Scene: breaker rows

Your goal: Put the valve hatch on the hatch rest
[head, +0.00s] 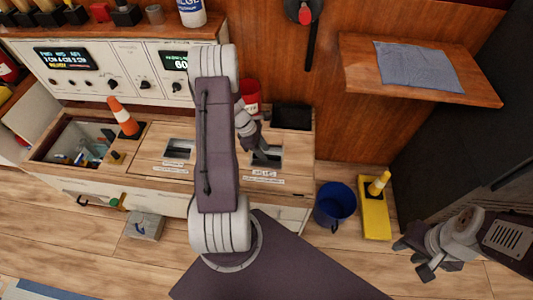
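The wooden bench top has two panels with dark rectangular recesses, a left panel (150,150) and a right panel (248,172). Each has a small label too small to read, so I cannot tell which is the valve hatch. My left gripper (266,155) points down at the right panel's recess; my arm hides part of that panel, and the finger gap is unclear. A wooden shelf (455,91) at the upper right carries a flat grey cloth or mat (418,66); I cannot tell whether this is the hatch rest. My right gripper (412,259) is open and empty, above the floor at lower right.
An open compartment (75,142) with small items lies at the bench's left, an orange cone (123,117) beside it. A red container (249,97) and dark opening (292,116) are behind my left gripper. A blue bucket (335,204) and yellow stand (375,208) occupy the floor.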

